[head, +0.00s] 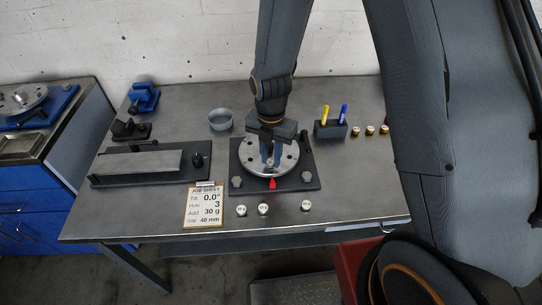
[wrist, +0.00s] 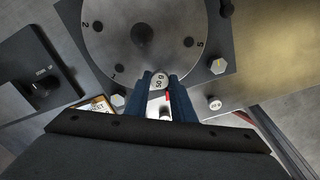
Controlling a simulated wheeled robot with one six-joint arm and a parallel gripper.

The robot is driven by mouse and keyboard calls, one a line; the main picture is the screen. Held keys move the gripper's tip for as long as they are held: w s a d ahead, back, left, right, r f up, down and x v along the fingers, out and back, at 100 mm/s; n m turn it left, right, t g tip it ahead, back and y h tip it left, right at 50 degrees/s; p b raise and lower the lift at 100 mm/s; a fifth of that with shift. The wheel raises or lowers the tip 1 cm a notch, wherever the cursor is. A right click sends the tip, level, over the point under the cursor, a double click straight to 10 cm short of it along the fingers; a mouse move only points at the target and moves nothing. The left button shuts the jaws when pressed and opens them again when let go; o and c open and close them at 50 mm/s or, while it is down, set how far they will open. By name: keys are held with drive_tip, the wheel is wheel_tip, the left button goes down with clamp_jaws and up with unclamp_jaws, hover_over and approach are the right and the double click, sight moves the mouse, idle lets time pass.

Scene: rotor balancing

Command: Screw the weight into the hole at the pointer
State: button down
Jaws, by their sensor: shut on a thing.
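The round metal rotor disc (head: 288,164) sits on a dark base plate; it also shows in the wrist view (wrist: 110,38), with numbers 1, 2 and 5 beside holes. My gripper (head: 268,164) points down over the disc's front edge. In the wrist view, the blue fingers of my gripper (wrist: 165,92) are shut on a small pale weight (wrist: 158,79). Its label is too small to read surely. The red pointer (head: 272,183) stands just in front of the disc and shows partly between the fingers (wrist: 168,97). The hole at the pointer is hidden, and I cannot tell whether the weight touches it.
Loose white-topped weights (head: 263,210) lie along the table's front, with several brass ones (head: 370,130) at the right. A grey bowl (head: 221,119), pen holder (head: 331,129) and levelling plate (head: 140,163) stand around the rotor.

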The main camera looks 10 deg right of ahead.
drive_tip(key=n, duration=0.6)
drive_tip(key=shift+n, duration=0.4)
drive_tip(key=shift+b, duration=0.3)
drive_tip(key=b, duration=0.3)
drive_tip(key=shift+w+f+n, duration=0.15)
drive_tip(key=shift+n, duration=0.15)
drive_tip(key=b, duration=0.3)
drive_tip(key=shift+n, duration=0.3)
drive_tip(key=shift+s, duration=0.2)
drive_tip(key=shift+f, duration=0.25)
idle(0.4)
